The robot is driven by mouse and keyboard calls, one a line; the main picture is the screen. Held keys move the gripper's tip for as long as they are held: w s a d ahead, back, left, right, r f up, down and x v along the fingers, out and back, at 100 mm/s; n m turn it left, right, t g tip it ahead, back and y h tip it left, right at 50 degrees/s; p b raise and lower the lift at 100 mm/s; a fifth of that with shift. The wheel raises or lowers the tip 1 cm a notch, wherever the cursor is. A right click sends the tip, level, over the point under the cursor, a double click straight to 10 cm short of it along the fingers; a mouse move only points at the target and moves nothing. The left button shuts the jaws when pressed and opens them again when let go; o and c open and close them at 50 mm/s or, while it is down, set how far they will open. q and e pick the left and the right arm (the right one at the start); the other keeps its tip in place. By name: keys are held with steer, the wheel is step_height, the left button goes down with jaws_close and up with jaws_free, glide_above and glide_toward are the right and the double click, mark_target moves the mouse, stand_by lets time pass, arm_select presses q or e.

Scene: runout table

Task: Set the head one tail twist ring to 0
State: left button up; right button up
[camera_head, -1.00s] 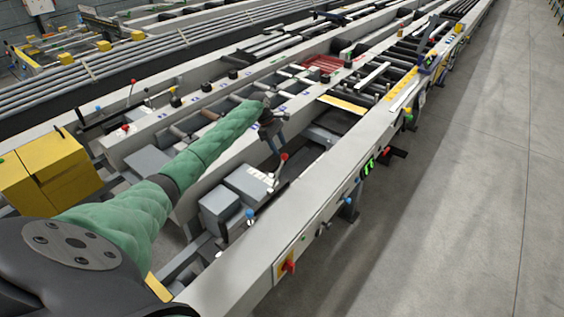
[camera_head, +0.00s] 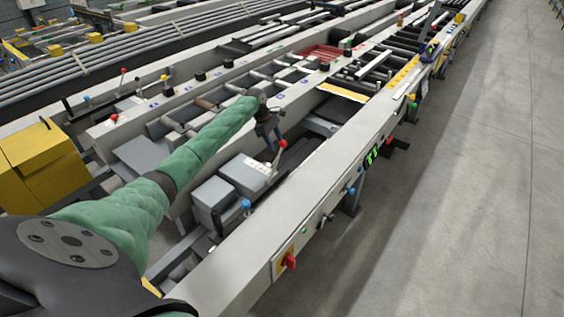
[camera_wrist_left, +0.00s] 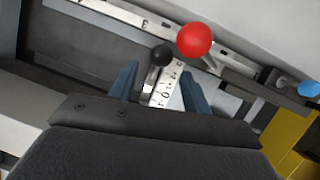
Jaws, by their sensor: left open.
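My left gripper (camera_wrist_left: 160,90) is open, with its two blue fingers apart and nothing held between them. In the wrist view a white numbered scale (camera_wrist_left: 165,82) lies beyond and between the fingers. A lever with a black ball knob (camera_wrist_left: 161,55) stands at its far end, just ahead of the fingertips. A red ball knob (camera_wrist_left: 194,40) is close by, to the right of the black one. In the head view my left gripper (camera_head: 271,138) hangs beside the same red knob (camera_head: 283,143). I cannot tell which part is the twist ring, nor read its setting.
Grey boxes (camera_head: 213,196) and a blue ball knob (camera_head: 246,203) stand near the gripper. The long pale rail (camera_head: 300,205) runs along the right, with a red switch (camera_head: 290,262). A yellow box (camera_head: 42,160) is at left. The floor at right is clear.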

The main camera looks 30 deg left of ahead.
arm_select(q)
steer(key=s+p+x, duration=0.1)
steer(key=p+x, duration=0.1)
steer(key=x, duration=0.6)
steer(key=shift+w+p, duration=0.3)
steer(key=shift+w, duration=0.15)
arm_select(e)
steer(key=shift+s+d+f, duration=0.35)
steer(key=shift+f, duration=0.3)
steer(key=shift+s+d+f, duration=0.35)
steer(key=shift+f, duration=0.3)
steer(key=shift+s+d+f, duration=0.35)
steer(key=shift+f, duration=0.3)
arm_select(q)
steer(key=shift+a+f, duration=0.1)
steer(key=shift+f, duration=0.05)
